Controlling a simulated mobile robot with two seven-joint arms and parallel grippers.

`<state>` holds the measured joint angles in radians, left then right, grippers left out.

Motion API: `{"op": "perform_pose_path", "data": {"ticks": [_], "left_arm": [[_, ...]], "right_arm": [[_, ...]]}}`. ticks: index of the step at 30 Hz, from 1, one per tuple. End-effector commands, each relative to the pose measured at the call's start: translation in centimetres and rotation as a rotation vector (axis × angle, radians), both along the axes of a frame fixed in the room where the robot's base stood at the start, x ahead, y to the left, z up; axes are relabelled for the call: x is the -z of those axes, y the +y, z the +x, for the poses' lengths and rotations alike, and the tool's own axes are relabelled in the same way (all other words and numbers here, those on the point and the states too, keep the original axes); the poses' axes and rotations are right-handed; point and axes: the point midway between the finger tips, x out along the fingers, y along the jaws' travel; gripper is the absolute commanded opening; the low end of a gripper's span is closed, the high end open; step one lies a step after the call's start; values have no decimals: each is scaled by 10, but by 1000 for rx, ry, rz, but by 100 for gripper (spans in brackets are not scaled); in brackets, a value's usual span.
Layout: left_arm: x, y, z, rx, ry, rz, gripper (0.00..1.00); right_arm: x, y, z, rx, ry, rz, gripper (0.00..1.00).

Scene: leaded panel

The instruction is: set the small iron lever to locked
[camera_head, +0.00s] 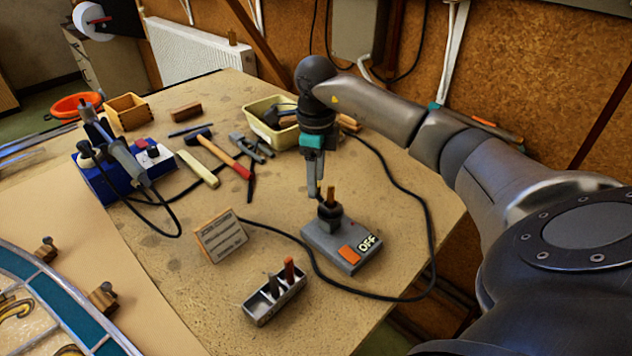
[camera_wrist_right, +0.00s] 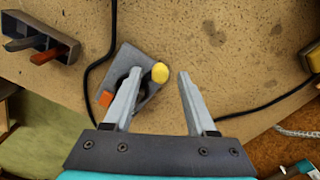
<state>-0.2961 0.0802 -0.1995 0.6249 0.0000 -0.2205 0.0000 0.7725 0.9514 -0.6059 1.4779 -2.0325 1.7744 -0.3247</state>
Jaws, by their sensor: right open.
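A grey box (camera_head: 335,250) marked OFF, with an orange switch (camera_head: 349,253), stands on the table. A short upright brown-topped stick (camera_head: 331,196) rises from a dark collar on it, which I take to be the lever. In the right wrist view it is seen end-on as a yellow round tip (camera_wrist_right: 160,73), and the orange switch (camera_wrist_right: 105,98) is beside the left finger. My right gripper (camera_head: 317,192) points down, open, just beside the stick's top. In the wrist view the tip appears between the fingers, nearer the left one. I see no locked marking. My left gripper is out of view.
A metal holder (camera_head: 262,308) with small tools and a lettered card (camera_head: 221,236) stand nearby. A black cable (camera_head: 392,297) loops around the box. A hammer (camera_head: 228,158), a cream tray (camera_head: 268,130) and a blue unit (camera_head: 105,182) are farther back. The table right of the box is mostly clear.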

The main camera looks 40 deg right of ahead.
Motion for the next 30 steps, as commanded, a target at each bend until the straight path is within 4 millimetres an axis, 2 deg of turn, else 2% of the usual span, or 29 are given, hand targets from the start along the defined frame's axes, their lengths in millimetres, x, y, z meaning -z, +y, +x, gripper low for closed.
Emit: {"op": "perform_pose_path", "data": {"ticks": [5,13,28,30], "left_arm": [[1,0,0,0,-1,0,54],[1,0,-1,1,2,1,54],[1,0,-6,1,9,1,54],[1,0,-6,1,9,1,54]], "right_arm": [[11,0,0,0,-1,-1,57],[12,0,0,0,-1,-1,57],[11,0,0,0,-1,-1,1],[11,0,0,0,-1,-1,0]]}}
